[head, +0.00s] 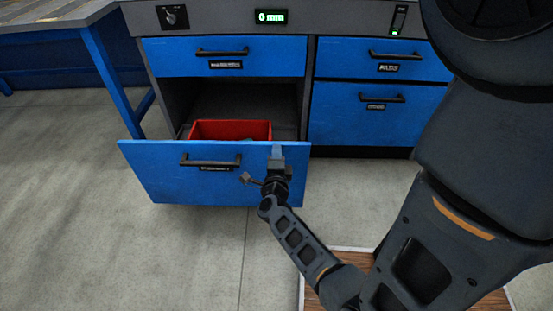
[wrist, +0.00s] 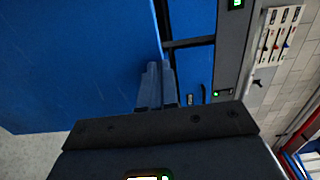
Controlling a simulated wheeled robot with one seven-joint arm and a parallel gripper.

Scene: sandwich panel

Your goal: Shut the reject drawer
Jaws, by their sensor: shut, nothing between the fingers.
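The reject drawer (head: 150,180) is the lower left one. It is pulled out, with a blue front, a black handle (head: 211,160) and a dark label too small to read. A red bin (head: 225,131) sits inside it. My gripper (head: 277,152) is shut and empty, at the right part of the drawer front, right of the handle. In the wrist view my gripper's fingers (wrist: 157,85) are close together against or just before the blue drawer front (wrist: 80,60). I cannot tell whether they touch it.
Above is a shut blue drawer (head: 170,57). To the right are a shut upper drawer (head: 340,58) and a shut lower drawer (head: 335,115). The panel above has a knob (head: 172,16) and a green display (head: 271,16). A blue table leg (head: 112,80) stands at left. The floor left of the drawer is clear.

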